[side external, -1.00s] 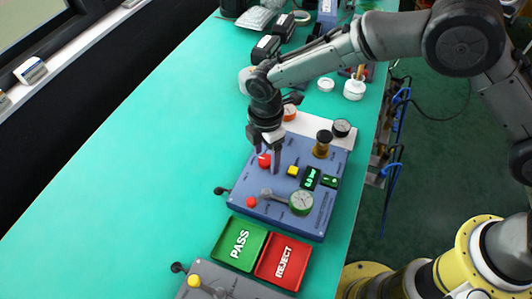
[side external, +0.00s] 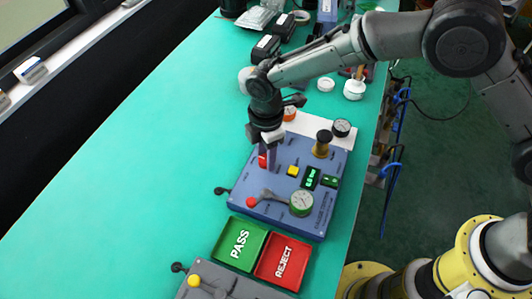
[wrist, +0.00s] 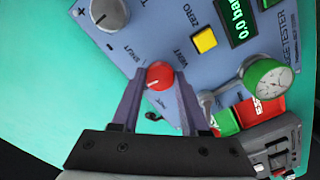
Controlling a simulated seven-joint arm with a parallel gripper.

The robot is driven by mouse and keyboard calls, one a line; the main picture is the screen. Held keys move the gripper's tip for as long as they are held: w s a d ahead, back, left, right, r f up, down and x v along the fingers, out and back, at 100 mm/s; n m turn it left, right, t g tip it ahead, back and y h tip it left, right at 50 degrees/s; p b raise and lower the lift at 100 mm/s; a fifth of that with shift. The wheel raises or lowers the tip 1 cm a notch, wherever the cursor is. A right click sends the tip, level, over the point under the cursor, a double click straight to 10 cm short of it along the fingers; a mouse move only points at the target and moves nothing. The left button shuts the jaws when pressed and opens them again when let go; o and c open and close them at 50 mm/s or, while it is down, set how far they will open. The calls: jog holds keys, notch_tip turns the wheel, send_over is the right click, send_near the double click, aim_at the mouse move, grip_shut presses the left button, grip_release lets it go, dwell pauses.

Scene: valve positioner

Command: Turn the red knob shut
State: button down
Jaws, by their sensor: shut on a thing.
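The red knob (wrist: 159,76) sits on the blue-grey tester panel (side external: 243,195), with the labels SHUT and VENT printed near it in the wrist view. My gripper (wrist: 155,82) is closed on the red knob, one finger on each side of it. In the side view my gripper (side external: 267,158) points down onto the panel and partly hides the red knob (side external: 262,161). A pale pointer line shows on the knob top, but its exact setting is hard to tell. The green display (wrist: 234,15) reads 0.0 bar.
A yellow button (wrist: 204,40) and a round gauge (wrist: 269,80) stand near the knob. Green PASS (side external: 240,243) and red REJECT (side external: 283,262) trays sit in front. The table's left is clear.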

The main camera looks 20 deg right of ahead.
jog(key=m, duration=0.8)
jog(key=shift+r+m, duration=0.1)
jog(key=shift+m, duration=0.3)
jog(key=m, duration=0.4)
jog(key=shift+m, duration=1.8)
jog(key=shift+a+m, duration=0.1)
jog(key=shift+m, duration=0.2)
jog(key=shift+c, duration=2.1)
grip_release()
notch_tip(320, 180, up, 14)
